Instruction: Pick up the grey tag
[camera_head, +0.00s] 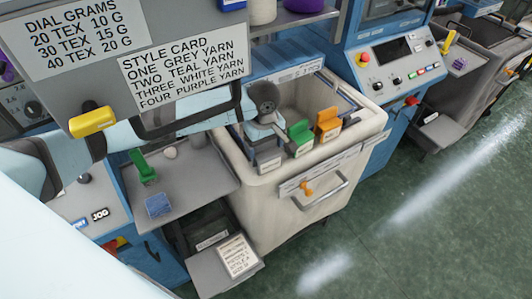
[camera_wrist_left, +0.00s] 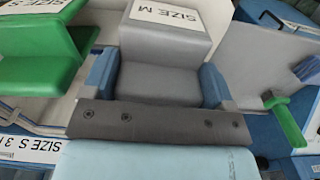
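The grey tag (camera_head: 268,158) stands in the left end of the pale bin, beside a green tag (camera_head: 300,138) and an orange tag (camera_head: 327,124). In the left wrist view the grey tag (camera_wrist_left: 160,75) reads SIZE M. My left gripper (camera_head: 264,130) is over the grey tag, with its fingers pointing down. In the left wrist view the blue finger pads of the gripper (camera_wrist_left: 158,85) lie along both sides of the grey tag, with no gap showing. The green tag (camera_wrist_left: 40,50) is just left of it there. The right gripper is out of view.
The pale bin (camera_head: 262,202) has raised walls and a front handle. A grey shelf (camera_head: 195,180) to its left holds a green-handled brush and a blue swatch (camera_head: 158,204). The sign panel (camera_head: 140,50) hangs close above my left arm. Green floor lies open at right.

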